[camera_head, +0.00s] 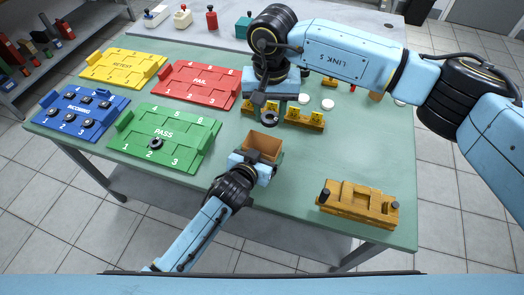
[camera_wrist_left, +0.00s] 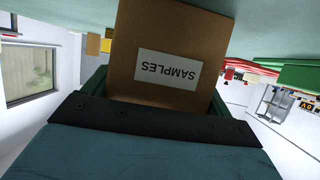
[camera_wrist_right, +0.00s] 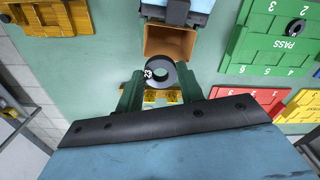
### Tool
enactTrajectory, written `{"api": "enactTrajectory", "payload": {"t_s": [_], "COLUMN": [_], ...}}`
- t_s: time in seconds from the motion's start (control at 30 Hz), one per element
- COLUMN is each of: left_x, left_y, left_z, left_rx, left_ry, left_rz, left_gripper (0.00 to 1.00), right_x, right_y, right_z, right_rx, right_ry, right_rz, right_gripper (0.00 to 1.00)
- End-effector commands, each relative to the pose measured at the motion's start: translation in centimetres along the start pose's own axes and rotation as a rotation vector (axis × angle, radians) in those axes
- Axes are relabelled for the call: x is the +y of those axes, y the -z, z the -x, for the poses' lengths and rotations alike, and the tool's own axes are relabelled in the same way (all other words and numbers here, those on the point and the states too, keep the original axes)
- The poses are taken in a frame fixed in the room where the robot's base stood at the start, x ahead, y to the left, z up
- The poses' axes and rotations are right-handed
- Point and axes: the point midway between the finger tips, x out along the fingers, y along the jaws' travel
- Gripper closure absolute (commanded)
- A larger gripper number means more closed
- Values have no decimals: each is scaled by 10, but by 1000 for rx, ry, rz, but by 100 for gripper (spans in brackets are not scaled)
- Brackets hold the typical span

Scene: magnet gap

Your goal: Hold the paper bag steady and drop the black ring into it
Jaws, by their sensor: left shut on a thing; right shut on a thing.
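The brown paper bag (camera_head: 264,147) stands open at the top on the green table; a white SAMPLES label on it shows in the left wrist view (camera_wrist_left: 168,67). My left gripper (camera_head: 251,160) is shut on the bag from its near side, one green finger at each side. My right gripper (camera_head: 270,108) is shut on a black ring (camera_head: 269,119), just beyond the bag's mouth in the head view. In the right wrist view the ring (camera_wrist_right: 160,75), with a white marking, sits between the green fingertips, below the bag's opening (camera_wrist_right: 170,42) in the picture.
The green PASS tray (camera_head: 180,125) holds one black ring at slot 2; the blue tray (camera_head: 65,97) holds several. Red FAIL (camera_head: 200,85) and yellow (camera_head: 122,70) trays lie behind. A yellow fixture (camera_head: 303,121) stands beyond the bag, a wooden-coloured fixture (camera_head: 357,204) at front right.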

Motion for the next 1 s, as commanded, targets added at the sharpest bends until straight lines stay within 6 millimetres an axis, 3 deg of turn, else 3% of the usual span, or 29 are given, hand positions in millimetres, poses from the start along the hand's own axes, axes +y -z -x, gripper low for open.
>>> {"api": "enactTrajectory", "payload": {"t_s": [0.3, 0.63, 0.67, 0.8, 0.87, 1.0], "left_x": [0, 0, 0, 0, 0, 0], "left_y": [0, 0, 0, 0, 0, 0], "left_z": [0, 0, 0, 0, 0, 0], "left_rx": [-1, -1, -1, -1, -1, -1], "left_ry": [0, 0, 0, 0, 0, 0], "left_rz": [0, 0, 0, 0, 0, 0], "left_gripper": [37, 37, 37, 37, 37, 37], "right_x": [0, 0, 0, 0, 0, 0], "right_y": [0, 0, 0, 0, 0, 0], "right_z": [-29, -33, -33, -33, -33, -32], "right_rx": [0, 0, 0, 0, 0, 1], "right_ry": [-1, -1, -1, -1, -1, -1], "right_rz": [-1, -1, -1, -1, -1, -1], "right_gripper": [83, 83, 62, 43, 37, 37]}}
